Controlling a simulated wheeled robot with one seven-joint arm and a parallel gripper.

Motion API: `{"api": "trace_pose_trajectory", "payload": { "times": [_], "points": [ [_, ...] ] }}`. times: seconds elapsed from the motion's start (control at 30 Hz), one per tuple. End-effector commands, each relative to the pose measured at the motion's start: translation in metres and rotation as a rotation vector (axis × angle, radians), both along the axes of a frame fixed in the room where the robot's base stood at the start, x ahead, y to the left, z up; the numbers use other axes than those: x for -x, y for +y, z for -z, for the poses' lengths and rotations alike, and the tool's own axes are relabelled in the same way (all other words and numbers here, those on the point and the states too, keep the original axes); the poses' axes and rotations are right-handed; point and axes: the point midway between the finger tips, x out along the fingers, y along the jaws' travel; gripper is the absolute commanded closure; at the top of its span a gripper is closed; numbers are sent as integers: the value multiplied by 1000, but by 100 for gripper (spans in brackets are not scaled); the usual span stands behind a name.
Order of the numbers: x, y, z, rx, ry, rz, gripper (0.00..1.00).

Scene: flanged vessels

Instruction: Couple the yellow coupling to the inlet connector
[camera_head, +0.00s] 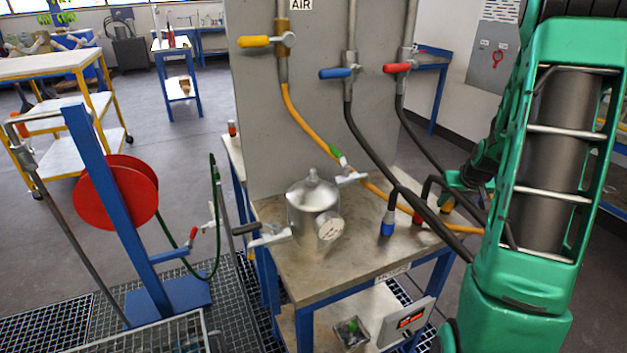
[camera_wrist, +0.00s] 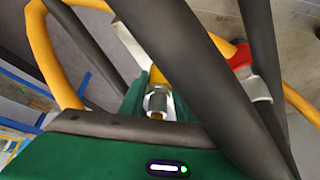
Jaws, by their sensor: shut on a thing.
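The yellow coupling (camera_wrist: 155,78) shows in the wrist view with a metal sleeve, between the green fingers of my gripper (camera_wrist: 160,102). My gripper is shut on it. In the head view the yellow coupling (camera_head: 447,205) is small, just below my gripper (camera_head: 454,190), above the right part of the steel table. The metal vessel (camera_head: 313,205) stands on the table to the left, apart from the coupling, with a round gauge on its front. Fittings with pale handles show at its right (camera_head: 350,178) and left (camera_head: 268,238). I cannot tell which is the inlet connector.
A blue coupling (camera_head: 388,222) stands on the table (camera_head: 345,265). A red coupling (camera_head: 417,218) is near it and also shows in the wrist view (camera_wrist: 240,60). Dark hoses (camera_head: 375,145) and a yellow hose (camera_head: 310,125) cross between panel (camera_head: 255,120) and arm. A red reel (camera_head: 118,192) stands left.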

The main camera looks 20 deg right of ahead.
Motion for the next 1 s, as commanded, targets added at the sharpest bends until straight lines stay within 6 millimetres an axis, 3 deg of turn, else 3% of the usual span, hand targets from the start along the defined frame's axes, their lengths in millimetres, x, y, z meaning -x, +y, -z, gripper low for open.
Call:
{"api": "trace_pose_trajectory", "payload": {
  "times": [1.0],
  "points": [
    [-1,0,-37,1,-2,-1,100]
  ]
}}
